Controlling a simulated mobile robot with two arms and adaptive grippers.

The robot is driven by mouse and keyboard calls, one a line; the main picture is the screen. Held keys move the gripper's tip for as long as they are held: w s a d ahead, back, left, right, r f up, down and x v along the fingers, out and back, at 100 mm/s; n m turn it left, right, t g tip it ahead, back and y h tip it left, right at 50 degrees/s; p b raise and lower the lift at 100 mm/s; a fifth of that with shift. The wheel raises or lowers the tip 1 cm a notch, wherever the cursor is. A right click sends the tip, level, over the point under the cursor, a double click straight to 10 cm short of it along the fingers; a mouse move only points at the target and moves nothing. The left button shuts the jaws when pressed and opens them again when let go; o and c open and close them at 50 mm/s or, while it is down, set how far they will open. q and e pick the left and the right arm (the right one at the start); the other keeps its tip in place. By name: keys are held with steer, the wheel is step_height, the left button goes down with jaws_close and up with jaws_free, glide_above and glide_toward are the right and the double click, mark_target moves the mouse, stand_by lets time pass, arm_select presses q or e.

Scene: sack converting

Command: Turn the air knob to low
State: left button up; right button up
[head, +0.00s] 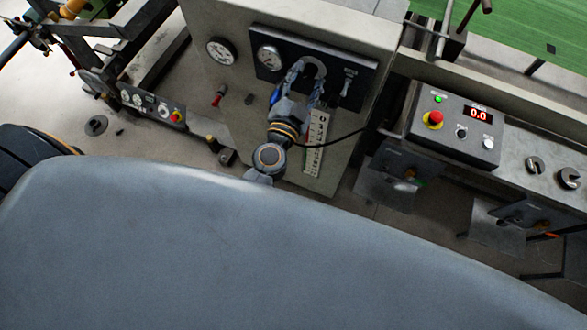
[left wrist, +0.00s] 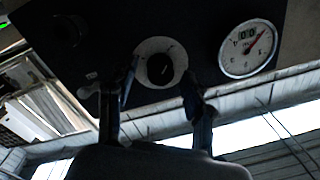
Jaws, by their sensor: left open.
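The air knob (left wrist: 160,69) is a black round knob on a pale grey disc, set in a dark panel. A light pointer line on it aims to the upper right in the left wrist view. In the head view its pale disc (head: 314,68) shows partly behind my left gripper (head: 307,86). In the left wrist view the two fingers of my left gripper (left wrist: 160,88) are open, one on each side of the knob. I cannot tell whether they touch it. My right gripper is not in view.
A round gauge (left wrist: 248,48) with a red needle sits beside the knob; the head view shows this gauge (head: 268,58) left of it. A toggle switch (head: 347,84) is on the right. A control box (head: 455,130) with a red button and 0.0 display stands further right.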

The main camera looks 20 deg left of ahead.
arm_select(q)
steer(key=shift+s+f+m, duration=0.15)
steer(key=shift+f+m, duration=0.05)
steer(key=shift+m, duration=0.2)
steer(key=s+b, duration=0.4)
steer(key=s, duration=1)
steer(key=s+d+f+g+h+b, duration=0.1)
steer(key=f+g, duration=0.1)
steer(key=f, duration=1)
steer(key=s+d+f+g+h+b, duration=0.2)
steer(key=f, duration=1.1)
steer(key=shift+d+g, duration=0.25)
steer(key=shift+g, duration=0.15)
steer(key=shift+f, duration=0.1)
